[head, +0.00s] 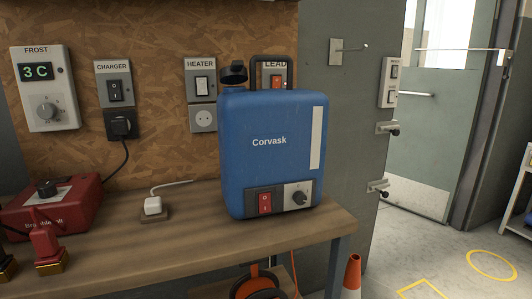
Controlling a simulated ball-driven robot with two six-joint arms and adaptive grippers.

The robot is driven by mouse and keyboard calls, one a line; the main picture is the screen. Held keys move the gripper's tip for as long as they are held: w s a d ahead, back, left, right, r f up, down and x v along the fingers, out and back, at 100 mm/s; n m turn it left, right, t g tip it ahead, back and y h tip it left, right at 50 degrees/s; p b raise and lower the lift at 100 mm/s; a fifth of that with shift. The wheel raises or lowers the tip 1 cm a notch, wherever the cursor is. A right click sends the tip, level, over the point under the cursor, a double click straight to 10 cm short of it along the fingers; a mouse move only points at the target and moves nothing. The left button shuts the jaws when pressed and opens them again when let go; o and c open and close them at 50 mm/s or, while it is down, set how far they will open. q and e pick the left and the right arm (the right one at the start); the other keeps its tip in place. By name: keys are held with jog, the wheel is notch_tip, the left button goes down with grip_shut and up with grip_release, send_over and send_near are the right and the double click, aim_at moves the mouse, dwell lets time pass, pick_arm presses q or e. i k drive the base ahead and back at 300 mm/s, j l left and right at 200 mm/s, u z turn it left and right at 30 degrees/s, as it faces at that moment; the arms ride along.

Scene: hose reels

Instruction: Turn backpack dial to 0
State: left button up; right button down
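The blue backpack unit (270,115), marked Corvask, stands upright on the wooden bench. It has a black handle on top and a dark cap at its upper left. The dial (300,198) is a dark round knob on a pale plate at the lower right of its front. The marks around the dial are too small to read, so I cannot tell its setting. A red rocker switch (265,203) sits just left of the dial. Nothing covers the dial. Neither of my grippers shows in the head view.
The bench (195,225) holds a red box (60,205) with its own dark knob and a white plug (153,205). Wall switches and a FROST thermostat (45,88) are behind. An orange cone (352,272) stands at the bench's right end.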

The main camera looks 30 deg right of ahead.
aim_at(300, 198)
jog(key=z, duration=1.25)
